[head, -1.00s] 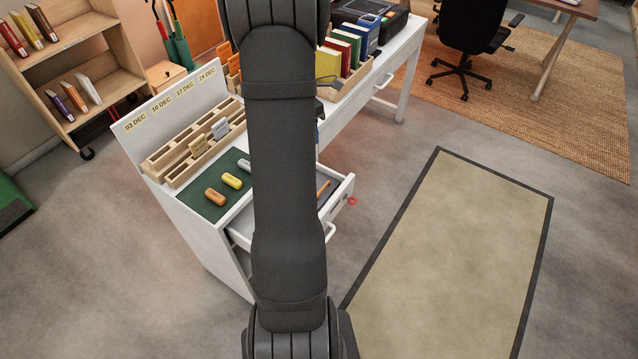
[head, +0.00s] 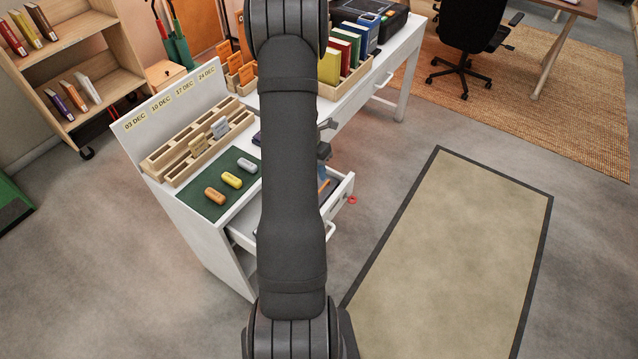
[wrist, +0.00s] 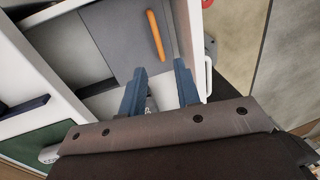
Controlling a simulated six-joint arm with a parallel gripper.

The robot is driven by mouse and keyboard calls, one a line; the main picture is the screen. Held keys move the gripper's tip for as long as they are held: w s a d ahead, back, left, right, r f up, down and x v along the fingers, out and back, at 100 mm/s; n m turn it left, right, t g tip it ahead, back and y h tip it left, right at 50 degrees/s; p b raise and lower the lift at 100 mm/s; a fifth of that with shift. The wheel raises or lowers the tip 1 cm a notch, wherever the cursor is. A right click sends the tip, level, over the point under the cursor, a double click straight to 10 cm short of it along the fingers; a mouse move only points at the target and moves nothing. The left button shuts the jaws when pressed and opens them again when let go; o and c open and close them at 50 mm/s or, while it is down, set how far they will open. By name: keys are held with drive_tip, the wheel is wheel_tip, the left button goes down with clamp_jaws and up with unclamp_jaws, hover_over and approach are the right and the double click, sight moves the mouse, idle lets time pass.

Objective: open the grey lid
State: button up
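The grey lid (wrist: 108,42) is a flat panel lying closed over part of the white drawer (wrist: 88,101), with an orange bar handle (wrist: 156,36) near its right edge. The drawer is pulled out of the white desk; its front (head: 341,197) shows in the head view, where my arm hides most of the inside. My gripper (wrist: 160,68) is over the drawer. Its two blue-grey fingers are apart, with the tips just short of the handle's lower end and nothing gripped. A small greyish thing (wrist: 150,104) shows between the fingers, too covered to name.
A green mat (head: 205,207) on the desk holds orange, yellow and silver capsules. Slotted wooden racks (head: 185,160) stand behind it. A box of books (head: 345,88) stands further along. A dark bar (wrist: 25,107) lies left of the drawer.

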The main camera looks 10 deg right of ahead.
drive_tip(key=f, duration=0.5)
drive_tip(key=shift+s+d+f, duration=0.3)
drive_tip(key=shift+s+d, duration=0.1)
drive_tip(key=shift+c, duration=0.4)
clamp_jaws()
